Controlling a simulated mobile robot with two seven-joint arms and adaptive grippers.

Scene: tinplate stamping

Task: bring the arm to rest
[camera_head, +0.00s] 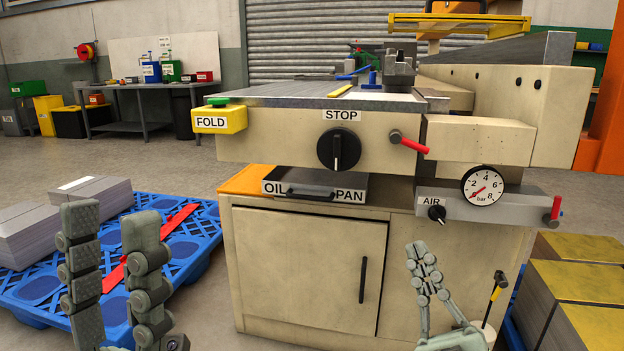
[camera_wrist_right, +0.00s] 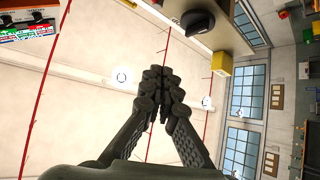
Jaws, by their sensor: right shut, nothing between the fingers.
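My left gripper (camera_head: 110,222) is at the lower left in the head view. Its two grey fingers point up and stand apart, with nothing between them, in front of the blue pallet. My right gripper (camera_head: 417,250) is at the lower right of the head view, in front of the beige machine's cabinet. Its fingers come together at the tips and hold nothing. In the right wrist view the same fingers (camera_wrist_right: 157,82) meet at the middle. Most of both arms is out of view.
A blue pallet (camera_head: 190,245) is at left. Tinplate stacks (camera_head: 580,285) stand at right, near a yellow-black handled tool (camera_head: 495,290).

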